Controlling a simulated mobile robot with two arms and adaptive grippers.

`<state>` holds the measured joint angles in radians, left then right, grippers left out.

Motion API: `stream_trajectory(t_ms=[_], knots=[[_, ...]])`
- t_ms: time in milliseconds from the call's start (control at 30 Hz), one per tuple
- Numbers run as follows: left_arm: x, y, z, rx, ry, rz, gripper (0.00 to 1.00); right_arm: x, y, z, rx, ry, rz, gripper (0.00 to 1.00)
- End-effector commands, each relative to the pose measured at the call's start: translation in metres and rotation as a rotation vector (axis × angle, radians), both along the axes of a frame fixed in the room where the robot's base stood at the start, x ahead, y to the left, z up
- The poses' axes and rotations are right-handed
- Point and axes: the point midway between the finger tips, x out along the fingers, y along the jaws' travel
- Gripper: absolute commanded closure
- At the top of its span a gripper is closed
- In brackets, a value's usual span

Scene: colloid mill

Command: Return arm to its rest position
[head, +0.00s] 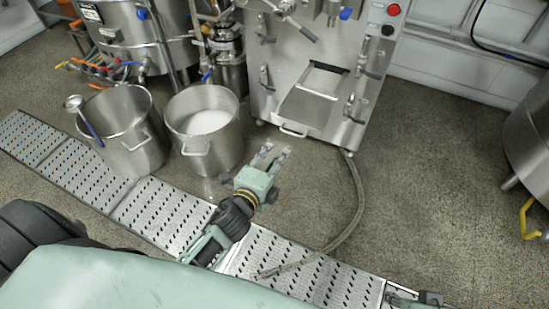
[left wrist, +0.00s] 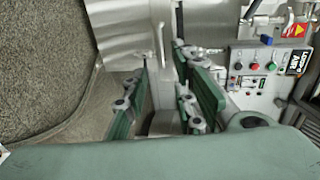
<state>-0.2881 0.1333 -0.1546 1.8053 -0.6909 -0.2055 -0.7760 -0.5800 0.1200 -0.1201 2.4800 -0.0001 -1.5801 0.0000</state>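My left gripper (head: 273,153) is over the floor in front of the steel machine (head: 318,85), to the right of the pot with white contents. Its two fingers stand apart with nothing between them, and they point toward the machine. In the left wrist view the open fingers (left wrist: 165,95) show with steel surfaces beyond them. A small part of my right arm shows at the bottom right edge of the head view; its fingers do not show.
A steel pot with a ladle (head: 122,125) and a pot with white contents (head: 205,122) stand left of the gripper. A hose (head: 357,205) lies on the floor to the right. A perforated drain grate (head: 160,205) runs below the arm.

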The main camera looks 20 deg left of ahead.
Motion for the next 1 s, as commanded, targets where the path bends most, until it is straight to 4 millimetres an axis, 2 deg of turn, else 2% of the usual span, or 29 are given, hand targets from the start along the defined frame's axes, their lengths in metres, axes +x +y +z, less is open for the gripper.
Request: stream_trajectory(t_ms=[333,467,567,700,800,1000], knots=[[0.0,0.001,0.0,-0.009,0.005,0.008,0.75,0.0,0.0,0.0,0.0,0.0,0.0,0.6],[-0.01,0.014,-0.001,-0.11,0.059,0.093,0.75,0.0,0.0,0.0,0.0,0.0,0.0,0.6],[-0.032,0.031,-0.007,-0.277,0.157,0.232,0.75,0.0,0.0,0.0,0.0,0.0,0.0,0.6],[-0.082,0.043,-0.019,-0.572,0.342,0.468,0.75,0.0,0.0,0.0,0.0,0.0,0.0,0.6],[-0.119,0.041,-0.026,-0.733,0.466,0.604,0.75,0.0,0.0,0.0,0.0,0.0,0.0,0.6],[-0.176,0.027,-0.03,-0.921,0.65,0.784,0.75,0.0,0.0,0.0,0.0,0.0,0.0,0.6]])
